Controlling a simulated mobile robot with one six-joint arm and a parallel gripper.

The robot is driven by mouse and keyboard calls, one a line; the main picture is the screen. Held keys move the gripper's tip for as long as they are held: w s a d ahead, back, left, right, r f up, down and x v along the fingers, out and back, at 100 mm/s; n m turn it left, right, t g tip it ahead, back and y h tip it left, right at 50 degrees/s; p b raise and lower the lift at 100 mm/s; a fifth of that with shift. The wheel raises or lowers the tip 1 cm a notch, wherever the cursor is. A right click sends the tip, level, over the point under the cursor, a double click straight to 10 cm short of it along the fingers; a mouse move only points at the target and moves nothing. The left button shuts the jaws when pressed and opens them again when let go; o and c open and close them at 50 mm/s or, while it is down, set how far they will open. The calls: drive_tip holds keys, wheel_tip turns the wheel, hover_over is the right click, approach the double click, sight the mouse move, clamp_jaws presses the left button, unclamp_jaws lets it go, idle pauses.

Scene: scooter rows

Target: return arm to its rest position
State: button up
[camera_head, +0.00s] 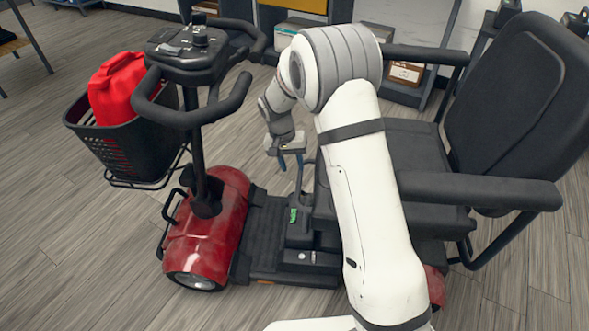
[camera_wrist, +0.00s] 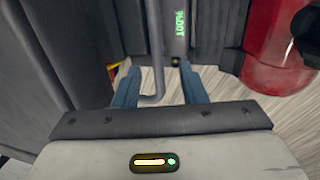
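My white arm reaches down over the red and black mobility scooter (camera_head: 205,230). My gripper (camera_head: 291,160) hangs between the scooter's steering column and its seat (camera_head: 415,150), above the footwell. In the wrist view, my gripper (camera_wrist: 157,82) shows two blue fingers held apart. A thin grey bent rod (camera_wrist: 153,98) shows in the gap between them; I cannot tell whether it touches a finger. A dark post with green lettering (camera_wrist: 178,28) stands just beyond. No object is visibly gripped.
The scooter's armrest (camera_head: 480,188) and backrest (camera_head: 525,95) stand right of my arm. The handlebar (camera_head: 190,110) and a basket (camera_head: 120,145) with a red container (camera_head: 118,88) are at left. Shelves with boxes (camera_head: 405,72) stand behind. Floor at lower left is clear.

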drive_tip(key=shift+a+r, duration=0.15)
drive_tip(key=shift+r, duration=0.45)
drive_tip(key=s+d+r+p, duration=0.2)
drive_tip(key=s+r+p, duration=0.15)
drive_tip(key=r, duration=0.55)
drive_tip(key=s+d+r+t+y+p, duration=0.1)
drive_tip(key=s+d+r+p, duration=0.15)
drive_tip(key=r+p, duration=0.4)
drive_tip(key=s+d+r+p, duration=0.2)
drive_tip(key=s+r+p, duration=0.15)
drive_tip(key=r, duration=0.75)
drive_tip(key=s+d+r+n+t+p, duration=0.1)
drive_tip(key=s+d+r+p, duration=0.1)
drive_tip(key=s+r+p, duration=0.5)
drive_tip(key=s+d+r+n+t+y+p, duration=0.1)
drive_tip(key=s+d+r+p, duration=0.2)
drive_tip(key=s+r+p, duration=0.5)
drive_tip(key=s+r, duration=0.4)
drive_tip(key=r, duration=0.1)
drive_tip(key=shift+s+d+r, duration=0.2)
drive_tip(key=shift+s+r, duration=0.2)
